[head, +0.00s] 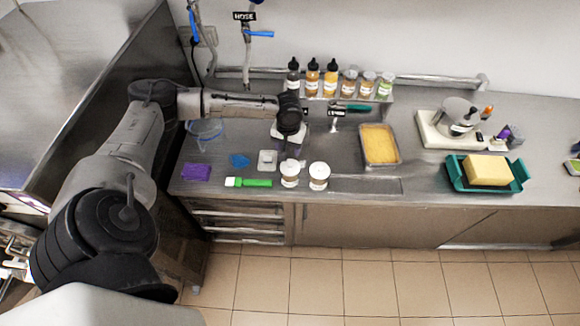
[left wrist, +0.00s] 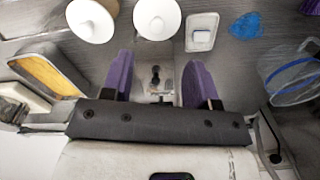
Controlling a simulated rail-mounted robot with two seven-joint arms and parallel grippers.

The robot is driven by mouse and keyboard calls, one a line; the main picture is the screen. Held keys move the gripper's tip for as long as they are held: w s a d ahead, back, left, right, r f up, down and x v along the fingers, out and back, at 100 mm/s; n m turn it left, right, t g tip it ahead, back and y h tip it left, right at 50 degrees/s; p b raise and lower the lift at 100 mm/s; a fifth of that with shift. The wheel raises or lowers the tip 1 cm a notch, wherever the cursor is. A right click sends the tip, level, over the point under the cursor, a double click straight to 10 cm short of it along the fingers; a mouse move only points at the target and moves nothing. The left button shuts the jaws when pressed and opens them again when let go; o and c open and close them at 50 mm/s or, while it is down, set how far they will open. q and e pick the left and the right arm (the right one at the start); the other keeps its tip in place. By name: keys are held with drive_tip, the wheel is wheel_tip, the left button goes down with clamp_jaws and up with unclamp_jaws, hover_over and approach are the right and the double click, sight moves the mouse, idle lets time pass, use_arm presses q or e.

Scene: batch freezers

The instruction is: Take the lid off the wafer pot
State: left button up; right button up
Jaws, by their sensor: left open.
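Two pots with white lids stand side by side near the counter's front edge, the left pot (head: 289,173) and the right pot (head: 319,176). Both lids are on. I cannot read which is the wafer pot. In the left wrist view their round lids show at the top: the left pot's lid (left wrist: 157,17) and the right pot's lid (left wrist: 92,20). My left gripper (head: 290,153) is above the counter, just behind the left pot. Its purple fingers (left wrist: 158,68) are apart with nothing held between them, and do not touch either lid. My right gripper is not in view.
A green-handled brush (head: 250,182), a small white container (head: 267,160), a blue cloth (head: 240,160) and a purple block (head: 196,172) lie left of the pots. A tray of yellow food (head: 380,144) is at right. Several bottles (head: 331,77) line the back shelf.

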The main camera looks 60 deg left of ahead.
sight(290, 164)
use_arm(q)
drive_tip(key=shift+w+f+p, duration=0.2)
drive_tip(key=shift+f+p, duration=0.35)
drive_tip(key=shift+f, duration=4.4)
drive_tip(key=shift+c, duration=0.2)
drive_tip(key=c, duration=1)
drive_tip(key=shift+o, duration=0.2)
drive_tip(key=shift+r, duration=0.15)
